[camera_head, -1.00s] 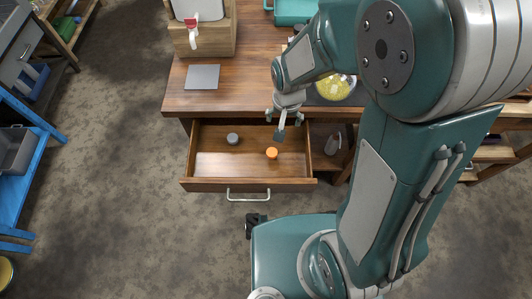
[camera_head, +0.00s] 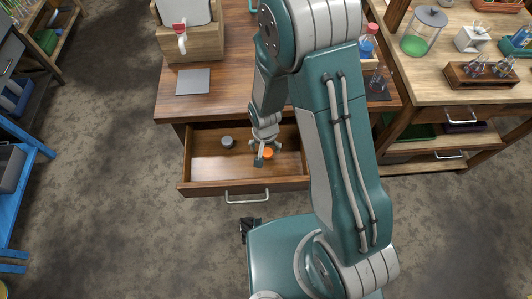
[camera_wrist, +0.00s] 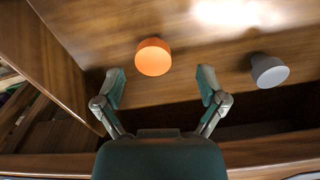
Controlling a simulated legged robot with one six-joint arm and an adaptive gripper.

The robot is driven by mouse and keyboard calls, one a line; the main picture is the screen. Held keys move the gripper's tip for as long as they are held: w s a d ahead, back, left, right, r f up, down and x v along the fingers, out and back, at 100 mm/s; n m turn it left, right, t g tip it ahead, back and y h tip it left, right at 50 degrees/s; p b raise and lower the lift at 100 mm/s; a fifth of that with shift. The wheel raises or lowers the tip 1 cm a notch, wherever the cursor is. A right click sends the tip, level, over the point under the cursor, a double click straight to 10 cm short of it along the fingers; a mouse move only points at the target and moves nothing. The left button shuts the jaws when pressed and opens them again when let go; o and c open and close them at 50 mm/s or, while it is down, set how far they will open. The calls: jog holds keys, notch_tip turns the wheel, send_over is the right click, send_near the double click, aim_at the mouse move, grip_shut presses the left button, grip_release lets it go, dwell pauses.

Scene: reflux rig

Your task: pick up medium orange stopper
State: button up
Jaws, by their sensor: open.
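The orange stopper (camera_head: 268,152) stands on the floor of the open drawer (camera_head: 205,173). In the wrist view the orange stopper (camera_wrist: 153,57) lies ahead of my gripper, in line with the gap between the fingers, a little left of its middle. My gripper (camera_head: 262,156) is open and empty over the drawer, and one finger hides part of the stopper in the head view. Both spread fingertips of my gripper (camera_wrist: 161,88) show in the wrist view, apart from the stopper. A grey stopper (camera_head: 228,142) stands to the left, and in the wrist view it is on the right (camera_wrist: 269,70).
The drawer's front wall (camera_head: 240,186) and side walls rise around the stoppers. The wooden table (camera_head: 215,103) above holds a grey pad (camera_head: 193,82) and a wooden stand with a red-topped white part. A bench with glassware (camera_head: 470,100) stands right.

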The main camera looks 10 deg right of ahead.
aim_at(267, 152)
jog(key=f, duration=0.3)
jog(key=shift+d+f, duration=0.1)
jog(key=shift+d, duration=0.3)
jog(key=shift+a, duration=0.1)
jog(key=c, duration=1)
jog(key=shift+o, duration=0.2)
